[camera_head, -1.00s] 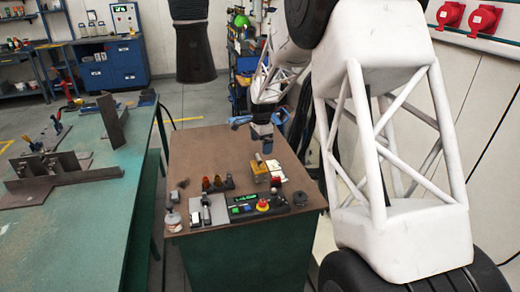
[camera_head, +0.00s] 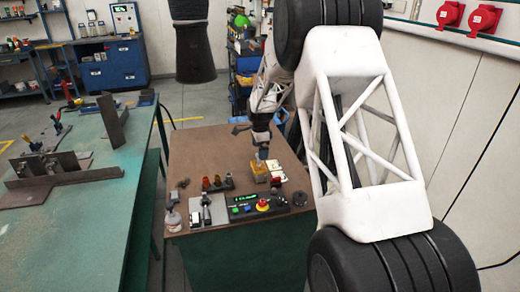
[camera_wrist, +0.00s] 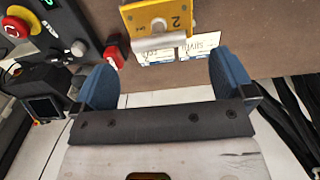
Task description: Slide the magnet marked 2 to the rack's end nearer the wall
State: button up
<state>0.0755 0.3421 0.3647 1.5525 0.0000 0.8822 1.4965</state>
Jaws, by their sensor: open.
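The yellow magnet marked 2 (camera_head: 259,170) sits on the brown tabletop, with pale labelled cards (camera_head: 278,170) beside it. In the wrist view the magnet (camera_wrist: 160,18) is at the top centre, cut off by the frame, with a silvery cylindrical bar on its near edge. My gripper (camera_wrist: 165,78) is open and empty, its blue fingers spread wide on either side of the magnet's line. The magnet lies beyond the fingertips, apart from them. In the head view my gripper (camera_head: 263,152) is just above the magnet. I cannot make out the rack's ends.
A control box with a red mushroom button (camera_head: 262,205) stands at the table's front. A dark holder with amber and dark pieces (camera_head: 217,184) is to the magnet's left. The wall (camera_head: 450,120) is on the right. The tabletop's far left (camera_head: 200,145) is clear.

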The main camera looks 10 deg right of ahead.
aim_at(259, 165)
jog(key=shift+f, duration=0.1)
jog(key=shift+f, duration=3.75)
jog(key=shift+c, duration=0.3)
jog(key=c, duration=1.3)
jog(key=shift+c, duration=0.2)
jog(key=shift+s+a, duration=0.1)
jog(key=shift+a, duration=0.05)
jog(key=shift+s+a, duration=0.55)
jog(key=shift+a, duration=0.65)
jog(key=shift+s+a, duration=0.6)
jog(key=shift+a, duration=0.65)
jog(key=shift+s+a, duration=0.55)
jog(key=shift+a, duration=0.65)
